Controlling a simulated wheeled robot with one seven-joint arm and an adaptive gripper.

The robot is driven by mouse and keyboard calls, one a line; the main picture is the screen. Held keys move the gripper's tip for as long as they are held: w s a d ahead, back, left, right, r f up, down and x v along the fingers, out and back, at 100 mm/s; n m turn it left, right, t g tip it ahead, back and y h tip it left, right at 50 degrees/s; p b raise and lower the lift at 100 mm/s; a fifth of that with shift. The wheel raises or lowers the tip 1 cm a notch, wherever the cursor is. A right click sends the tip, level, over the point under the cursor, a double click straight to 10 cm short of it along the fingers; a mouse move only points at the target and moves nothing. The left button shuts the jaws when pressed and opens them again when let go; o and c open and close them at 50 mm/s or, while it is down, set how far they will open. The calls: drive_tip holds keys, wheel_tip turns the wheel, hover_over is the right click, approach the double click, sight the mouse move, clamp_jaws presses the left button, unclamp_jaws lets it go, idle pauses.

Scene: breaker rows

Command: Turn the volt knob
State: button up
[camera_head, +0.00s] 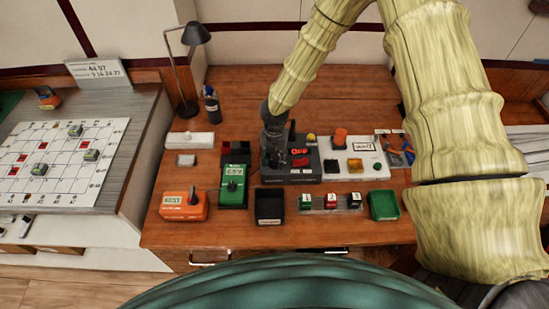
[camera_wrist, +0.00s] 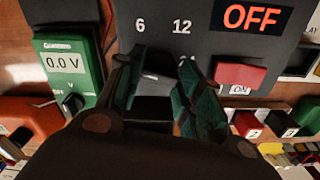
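A dark control box (camera_head: 305,176) stands mid-desk, with a display reading OFF and a red ON switch. In the wrist view its dark face (camera_wrist: 208,45) shows labels 6 and 12, with part of another label behind a finger. My gripper (camera_head: 273,157) points down over the box's left part.
A green meter (camera_head: 234,187) stands left of the box, reading 0.0 V in the wrist view. An orange box (camera_head: 183,208), black bin (camera_head: 269,208), numbered blocks (camera_head: 331,202) and green tray (camera_head: 383,206) line the front. A white panel (camera_head: 357,170) adjoins on the right.

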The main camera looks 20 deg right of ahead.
drive_tip(key=shift+m, duration=0.4)
drive_tip(key=m+b, duration=0.1)
drive_tip(key=m, duration=0.2)
drive_tip(key=m+b, duration=0.1)
drive_tip(key=m, duration=0.3)
drive_tip(key=shift+f+b, duration=0.1)
drive_tip(key=shift+b, duration=0.25)
drive_tip(key=m+b, duration=0.1)
drive_tip(key=m, duration=0.3)
drive_tip(key=m+b, duration=0.1)
drive_tip(key=m, duration=0.3)
drive_tip(key=shift+m, duration=0.3)
drive_tip(key=m, duration=0.3)
drive_tip(key=shift+w+m+b, duration=0.1)
drive_tip(key=shift+m+b, duration=0.2)
drive_tip(key=shift+b, duration=0.05)
drive_tip(key=m, duration=0.3)
drive_tip(key=shift+m+b, duration=0.3)
drive_tip(key=m, duration=0.6)
drive_tip(key=shift+w+r, duration=0.1)
drive_tip(key=shift+r, duration=0.1)
drive_tip(key=shift+m, duration=0.3)
